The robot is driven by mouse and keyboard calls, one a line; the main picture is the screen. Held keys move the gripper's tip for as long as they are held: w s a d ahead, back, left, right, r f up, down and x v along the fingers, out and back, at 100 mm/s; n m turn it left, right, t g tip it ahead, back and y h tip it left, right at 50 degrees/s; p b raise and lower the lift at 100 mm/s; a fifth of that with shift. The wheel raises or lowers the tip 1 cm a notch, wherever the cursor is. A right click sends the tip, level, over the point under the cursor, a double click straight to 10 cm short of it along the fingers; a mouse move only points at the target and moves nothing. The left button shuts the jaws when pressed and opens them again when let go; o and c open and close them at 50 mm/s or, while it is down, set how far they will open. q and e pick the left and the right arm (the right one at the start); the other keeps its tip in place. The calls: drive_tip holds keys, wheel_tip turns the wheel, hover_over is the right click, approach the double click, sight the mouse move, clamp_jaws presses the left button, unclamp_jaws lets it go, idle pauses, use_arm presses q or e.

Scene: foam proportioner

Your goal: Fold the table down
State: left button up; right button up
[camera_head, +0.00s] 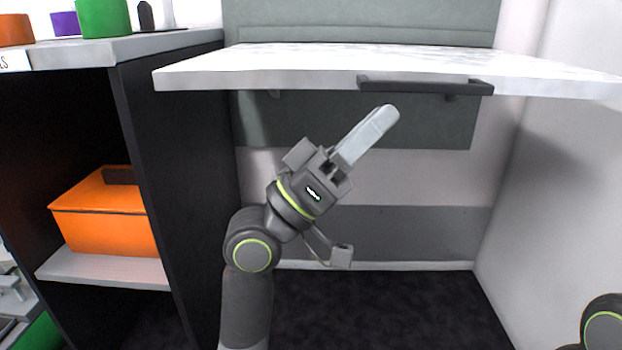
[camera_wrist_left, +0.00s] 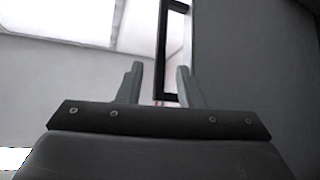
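The folding table (camera_head: 280,62) is a pale marbled slab, raised and level in front of a grey-green wall panel. A dark bar handle (camera_head: 425,87) runs along its front edge. My left gripper (camera_head: 388,114) is just below the handle, with its fingers pointing up and right. In the left wrist view my left gripper (camera_wrist_left: 158,86) has its two fingers apart with nothing held between them. The handle (camera_wrist_left: 162,50) shows there as a dark frame beyond the fingertips. My right gripper is out of view.
A dark shelf unit (camera_head: 150,130) stands close on the left, with an orange box (camera_head: 105,215) on its lower shelf. Green (camera_head: 103,18) and orange (camera_head: 14,30) containers stand on top. A white wall (camera_head: 560,190) closes the right side. The space under the table is open.

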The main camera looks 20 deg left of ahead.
use_arm(q)
drive_tip(key=b+v, duration=0.1)
drive_tip(key=v, duration=0.9)
